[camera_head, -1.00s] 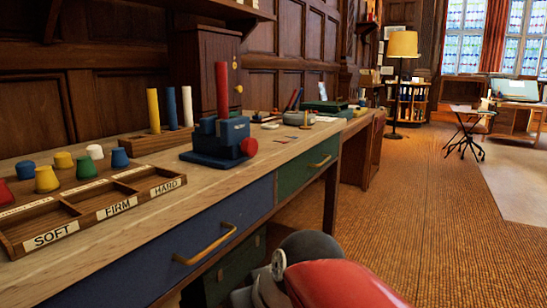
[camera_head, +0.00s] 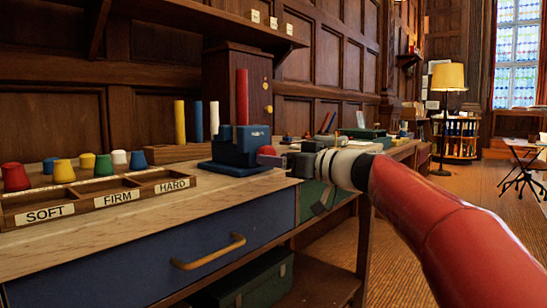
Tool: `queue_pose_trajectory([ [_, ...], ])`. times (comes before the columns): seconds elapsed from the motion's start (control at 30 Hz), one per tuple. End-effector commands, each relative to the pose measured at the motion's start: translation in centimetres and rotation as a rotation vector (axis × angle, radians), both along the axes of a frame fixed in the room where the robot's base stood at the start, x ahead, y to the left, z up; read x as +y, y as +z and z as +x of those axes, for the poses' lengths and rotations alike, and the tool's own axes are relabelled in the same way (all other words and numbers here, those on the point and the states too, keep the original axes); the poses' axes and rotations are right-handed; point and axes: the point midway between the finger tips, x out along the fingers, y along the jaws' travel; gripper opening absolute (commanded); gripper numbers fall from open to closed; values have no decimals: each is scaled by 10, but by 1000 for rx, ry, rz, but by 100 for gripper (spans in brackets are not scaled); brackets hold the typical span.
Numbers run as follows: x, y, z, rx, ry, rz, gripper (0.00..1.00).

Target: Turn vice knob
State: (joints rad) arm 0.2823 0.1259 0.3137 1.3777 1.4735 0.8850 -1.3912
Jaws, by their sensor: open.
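The blue vice (camera_head: 240,148) stands on the wooden bench top with a red rod (camera_head: 242,97) upright in it. Its round red knob (camera_head: 267,152) sticks out from the right side and is partly hidden by my gripper. My gripper (camera_head: 284,160) is open and comes in from the right at the knob's height. Its fingertips are at the knob, but I cannot tell whether they touch it or lie around it.
A wooden tray (camera_head: 97,207) labelled SOFT, FIRM and HARD lies at the front left, with several coloured stoppers behind it. A wooden block (camera_head: 172,153) with yellow, blue and white rods stands left of the vice. A drawer handle (camera_head: 208,252) juts from the bench front.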

Motion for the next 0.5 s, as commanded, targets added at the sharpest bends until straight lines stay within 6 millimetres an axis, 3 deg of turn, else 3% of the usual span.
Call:
queue_pose_trajectory([
  [0.2, 21, 1, 15, 1, 2, 0, 64],
  [0.5, 24, 0, 18, 1, -1, 0, 64],
])
